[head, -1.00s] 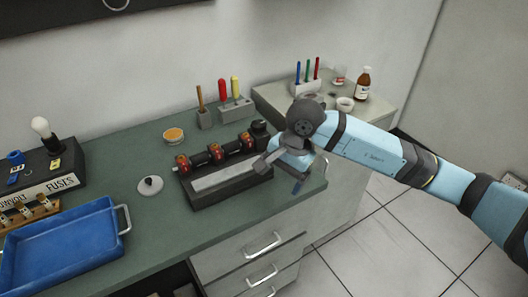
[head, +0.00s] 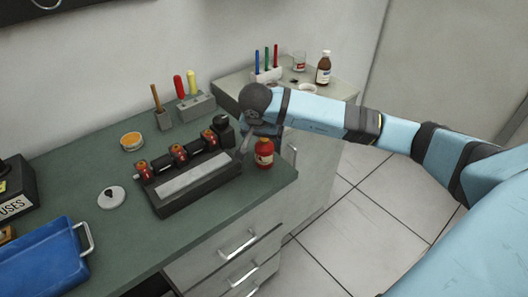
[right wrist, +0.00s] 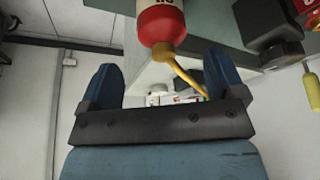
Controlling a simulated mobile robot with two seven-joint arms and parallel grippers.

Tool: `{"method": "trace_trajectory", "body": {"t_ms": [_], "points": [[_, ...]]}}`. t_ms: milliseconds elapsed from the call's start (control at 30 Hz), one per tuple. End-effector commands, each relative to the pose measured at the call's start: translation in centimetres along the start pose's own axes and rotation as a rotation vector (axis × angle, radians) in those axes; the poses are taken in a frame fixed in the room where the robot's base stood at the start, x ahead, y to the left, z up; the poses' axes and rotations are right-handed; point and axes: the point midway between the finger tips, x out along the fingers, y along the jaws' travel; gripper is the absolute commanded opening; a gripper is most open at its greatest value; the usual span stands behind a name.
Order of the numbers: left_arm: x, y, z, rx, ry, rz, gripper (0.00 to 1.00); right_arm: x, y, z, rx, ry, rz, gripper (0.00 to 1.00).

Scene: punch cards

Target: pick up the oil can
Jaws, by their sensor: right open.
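The oil can (head: 264,153), a small red can with a pale label, stands upright on the green bench near its right end. In the right wrist view the oil can (right wrist: 161,22) appears upside down at the top, its thin yellow spout slanting down to the right. My right gripper (head: 263,130) is just above and behind the can in the head view, partly hidden by its own wrist. In the wrist view its two blue fingers (right wrist: 160,65) are apart, with the can's body just beyond the tips and nothing gripped. My left gripper is out of view.
A black rack with red-and-black rollers (head: 190,180) stands close left of the can. Behind are a tool holder (head: 196,107), an orange-topped tin (head: 132,141) and a side cabinet with a brown bottle (head: 323,69). A blue tray (head: 45,265) lies front left. The bench edge is close right.

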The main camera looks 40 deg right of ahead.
Motion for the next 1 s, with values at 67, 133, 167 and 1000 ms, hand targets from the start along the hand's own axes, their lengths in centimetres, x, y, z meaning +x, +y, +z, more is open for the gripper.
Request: {"method": "trace_trajectory", "body": {"t_ms": [67,133,167,1000], "points": [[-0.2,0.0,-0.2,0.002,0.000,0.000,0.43,1.0,-0.1,-0.1,0.002,-0.005,0.004,0.88],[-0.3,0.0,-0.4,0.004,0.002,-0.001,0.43,2.1,-0.2,-0.2,0.001,-0.005,0.003,0.88],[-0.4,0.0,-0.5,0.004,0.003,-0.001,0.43,2.6,-0.2,-0.3,0.001,-0.006,0.005,0.88],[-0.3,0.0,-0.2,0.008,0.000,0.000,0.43,4.8,-0.3,-0.4,0.001,-0.001,-0.001,0.29]]}}
